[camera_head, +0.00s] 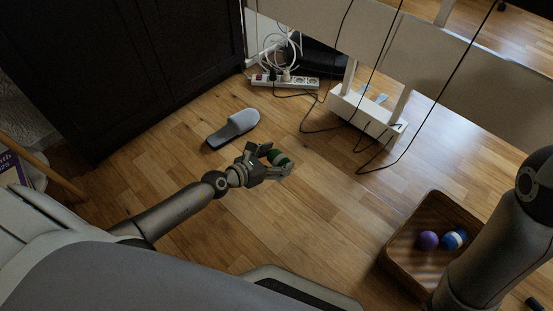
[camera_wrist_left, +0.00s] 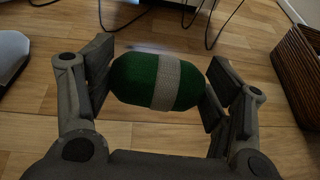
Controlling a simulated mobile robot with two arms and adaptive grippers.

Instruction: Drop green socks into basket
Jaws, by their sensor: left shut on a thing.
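The green socks are a rolled green bundle with a grey band (camera_wrist_left: 160,82), held between the fingers of my left gripper (camera_wrist_left: 158,88). In the head view the green bundle (camera_head: 281,158) shows at the tip of the left gripper (camera_head: 273,164), above the wooden floor. The basket (camera_head: 401,240) is a brown wooden box on the floor at the lower right, apart from the left gripper. Its side also shows at the right edge of the left wrist view (camera_wrist_left: 300,62). My right arm covers part of the basket, and its gripper is out of view.
A purple ball-like bundle (camera_head: 428,240) and a blue-and-white one (camera_head: 453,239) lie in the basket. A grey slipper (camera_head: 233,128) is on the floor. A power strip (camera_head: 285,81) and black cables lie at the back. The floor between the left gripper and basket is clear.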

